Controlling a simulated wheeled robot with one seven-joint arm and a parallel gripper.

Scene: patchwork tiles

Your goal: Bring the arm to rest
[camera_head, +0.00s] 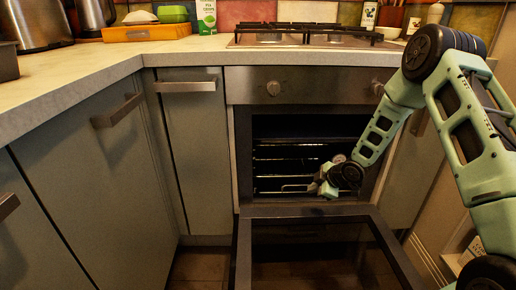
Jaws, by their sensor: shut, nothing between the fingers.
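My arm comes in from the right side of the head view and bends down toward the oven (300,85). My gripper (316,188) is at the open oven's mouth, in front of the racks. It is small in the picture, with its fingers pointing left, and appears shut and empty. The oven door (243,260) is folded down below it. I cannot tell whether the gripper touches a rack or the door.
The stove top (300,36) is above the oven. On the counter (100,58) stand metal appliances (38,22), an orange tray (118,34) with green and white things, and a carton (206,16). Grey cabinets (90,180) with handles are at left.

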